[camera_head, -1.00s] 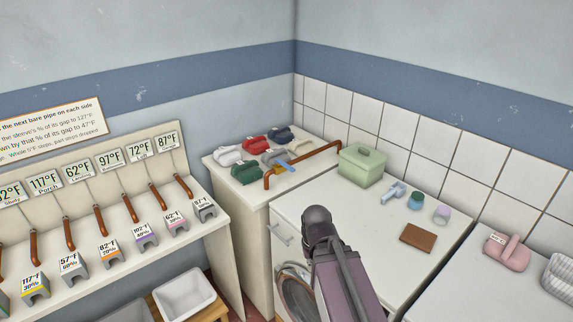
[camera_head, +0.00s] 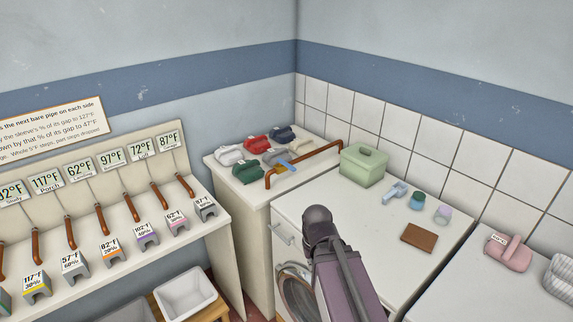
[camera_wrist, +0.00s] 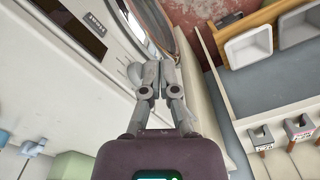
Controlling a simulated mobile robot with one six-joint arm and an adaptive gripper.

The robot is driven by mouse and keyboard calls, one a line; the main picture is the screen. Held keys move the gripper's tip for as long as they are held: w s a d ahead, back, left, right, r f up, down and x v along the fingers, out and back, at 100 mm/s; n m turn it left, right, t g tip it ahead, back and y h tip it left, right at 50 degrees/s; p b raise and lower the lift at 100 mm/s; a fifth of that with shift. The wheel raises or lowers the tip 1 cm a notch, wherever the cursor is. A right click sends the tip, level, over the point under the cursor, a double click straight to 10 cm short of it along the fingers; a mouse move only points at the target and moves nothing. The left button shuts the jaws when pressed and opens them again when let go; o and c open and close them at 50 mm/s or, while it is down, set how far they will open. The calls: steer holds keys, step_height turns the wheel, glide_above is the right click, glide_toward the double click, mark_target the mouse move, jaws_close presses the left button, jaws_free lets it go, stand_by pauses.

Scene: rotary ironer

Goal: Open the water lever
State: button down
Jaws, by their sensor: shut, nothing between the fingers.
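A copper pipe (camera_head: 318,156) runs across the back counter in the head view. A small blue lever (camera_head: 285,166) sits on it near its left bend, beside folded cloths; its exact angle is too small to read. My arm rises at the front of the white machine in the head view, with the fingers hidden there. In the wrist view my gripper (camera_wrist: 158,78) has its fingertips together and empty, over the machine front near the round door. The lever is not recognisable in the wrist view, so the gripper is apart from it.
A green lidded box (camera_head: 363,166) stands right of the pipe on the white machine top (camera_head: 335,195). A brown block (camera_head: 419,236) and small bottles lie further right. Folded cloths (camera_head: 257,145) crowd the back counter. Labelled pipe stands (camera_head: 111,249) line the left bench.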

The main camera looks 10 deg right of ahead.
mark_target(290, 166)
steer(key=c, duration=0.9)
jaws_free()
steer(key=shift+w, duration=0.1)
steer(key=o, duration=0.4)
steer(key=shift+w+r, duration=0.25)
steer(key=shift+w, duration=0.1)
steer(key=shift+c, duration=0.2)
steer(key=w+r+n+p, duration=0.2)
steer(key=w+r+p, duration=0.4)
steer(key=w, duration=0.8)
steer(key=w+r+n+p, duration=0.2)
steer(key=w+r+p, duration=0.5)
steer(key=w, duration=0.8)
steer(key=w+r+n+p, duration=0.2)
steer(key=w+r+p, duration=0.5)
steer(key=w, duration=0.7)
steer(key=shift+w+d, duration=0.35)
steer(key=shift+f, duration=0.2)
step_height(290, 166, down, 14)
steer(key=b, duration=1.3)
steer(key=shift+r, duration=0.25)
jaws_close()
